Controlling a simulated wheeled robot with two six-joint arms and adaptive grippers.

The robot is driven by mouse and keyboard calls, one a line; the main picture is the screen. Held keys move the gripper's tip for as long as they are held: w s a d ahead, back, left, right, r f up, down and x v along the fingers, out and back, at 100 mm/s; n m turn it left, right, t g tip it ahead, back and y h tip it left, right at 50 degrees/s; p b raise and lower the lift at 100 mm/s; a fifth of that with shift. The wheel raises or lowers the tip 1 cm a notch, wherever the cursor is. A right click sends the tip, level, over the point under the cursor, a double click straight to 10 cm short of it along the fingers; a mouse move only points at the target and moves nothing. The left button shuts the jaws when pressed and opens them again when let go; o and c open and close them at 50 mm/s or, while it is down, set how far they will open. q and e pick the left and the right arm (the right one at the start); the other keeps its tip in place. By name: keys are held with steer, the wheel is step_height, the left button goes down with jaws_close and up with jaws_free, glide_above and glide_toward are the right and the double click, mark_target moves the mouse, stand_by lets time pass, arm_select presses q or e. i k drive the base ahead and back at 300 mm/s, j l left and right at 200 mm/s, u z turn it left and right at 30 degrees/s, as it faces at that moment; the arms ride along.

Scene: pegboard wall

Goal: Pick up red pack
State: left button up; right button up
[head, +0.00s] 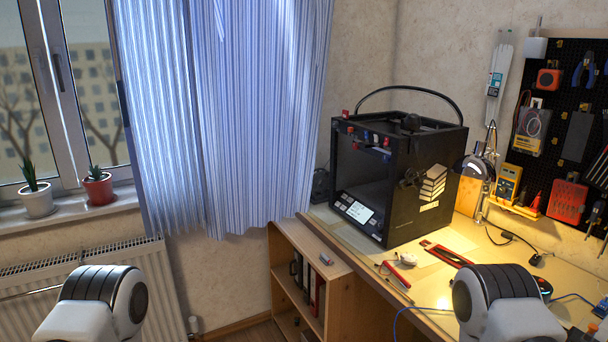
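A flat red pack (567,201) hangs low on the black pegboard (572,118) at the right. Its front carries darker markings too small to read. Only rounded white and black links of my two arms show, at the bottom left and bottom right. Neither gripper is in view, so I cannot see how far they are from the pack or whether they hold anything.
A black 3D printer (408,190) stands on the lit workbench (440,285). A lamp (478,168), a yellow multimeter (507,184) and loose tools are near the pegboard. A wooden shelf (345,290) stands left of the bench. Potted plants (97,187) line the windowsill.

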mark_target(450, 256)
steer(key=z, duration=1.05)
